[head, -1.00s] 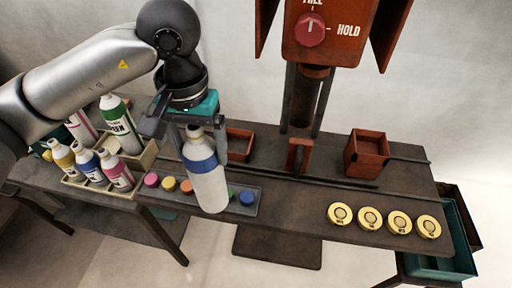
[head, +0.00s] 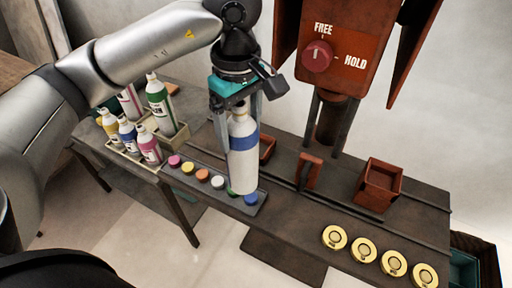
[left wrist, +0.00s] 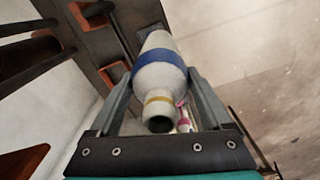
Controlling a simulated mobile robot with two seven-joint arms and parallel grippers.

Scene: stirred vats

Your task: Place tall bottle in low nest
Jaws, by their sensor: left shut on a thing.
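A tall white bottle with a blue band (head: 243,160) hangs upright in my left gripper (head: 237,100), in front of the table's left half. The left gripper is shut on it; the bottle (left wrist: 160,75) also shows between the fingers in the left wrist view, its open neck towards the camera. The bottle's base overlaps the tray of caps in the head view; I cannot tell the gap. A low open red-brown box (head: 267,147), perhaps the low nest, is partly hidden behind the bottle. A taller red-brown box (head: 382,184) stands to the right. My right gripper is not in view.
A tray (head: 205,188) holds several coloured caps. A rack (head: 124,158) of bottles stands at the left. Several yellow discs (head: 365,250) lie along the front right. A red upright plate (head: 307,172) stands mid-table, below a FREE/HOLD dial (head: 318,56).

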